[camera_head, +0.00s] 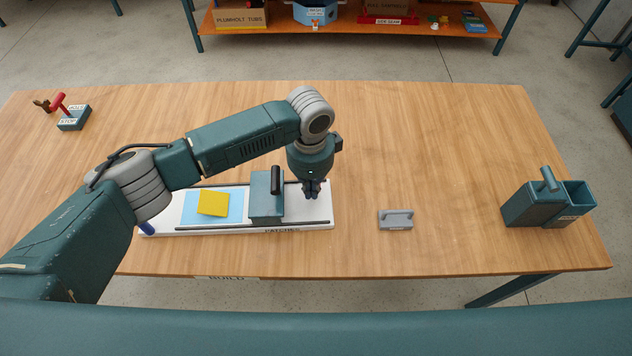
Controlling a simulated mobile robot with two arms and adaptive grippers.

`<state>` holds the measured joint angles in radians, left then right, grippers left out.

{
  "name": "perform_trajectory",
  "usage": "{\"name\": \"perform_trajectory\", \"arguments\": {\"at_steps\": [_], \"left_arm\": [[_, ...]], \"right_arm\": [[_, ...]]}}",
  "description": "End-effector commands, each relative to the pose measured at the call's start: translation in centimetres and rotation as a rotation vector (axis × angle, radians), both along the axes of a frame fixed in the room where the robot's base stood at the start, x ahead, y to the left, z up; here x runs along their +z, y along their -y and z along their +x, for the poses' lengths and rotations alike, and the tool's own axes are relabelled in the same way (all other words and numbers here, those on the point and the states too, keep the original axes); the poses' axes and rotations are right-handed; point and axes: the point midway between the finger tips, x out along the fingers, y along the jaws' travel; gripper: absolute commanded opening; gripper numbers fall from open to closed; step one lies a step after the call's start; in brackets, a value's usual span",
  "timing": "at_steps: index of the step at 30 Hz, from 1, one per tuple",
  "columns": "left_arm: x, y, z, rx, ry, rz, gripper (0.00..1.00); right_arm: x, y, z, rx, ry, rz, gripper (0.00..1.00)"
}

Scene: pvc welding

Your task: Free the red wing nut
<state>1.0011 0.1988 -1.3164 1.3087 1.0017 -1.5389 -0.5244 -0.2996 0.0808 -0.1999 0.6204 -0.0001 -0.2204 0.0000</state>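I cannot make out a red wing nut for certain. A red lever-like part (59,103) stands by a small teal labelled block (74,118) at the far left of the table. My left gripper (311,194) points down over the right end of the white board (322,209), just right of the teal block with a black handle (266,196). Its fingertips look close together, but are too small and dark to tell open from shut. Nothing shows clearly between them. My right gripper is not in view.
A yellow piece (213,203) lies on a light blue sheet (190,212) on the board. A grey handled block (396,219) and a teal two-part holder (537,205) stand to the right. The table (440,140) is otherwise largely clear. An orange shelf (350,38) stands behind.

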Motion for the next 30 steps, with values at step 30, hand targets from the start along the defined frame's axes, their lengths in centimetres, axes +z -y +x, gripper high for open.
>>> {"name": "perform_trajectory", "arguments": {"at_steps": [30], "left_arm": [[0.1,1.4,-0.2,0.0,-0.001,-0.001,0.0]], "right_arm": [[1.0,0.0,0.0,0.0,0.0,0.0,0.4]]}}
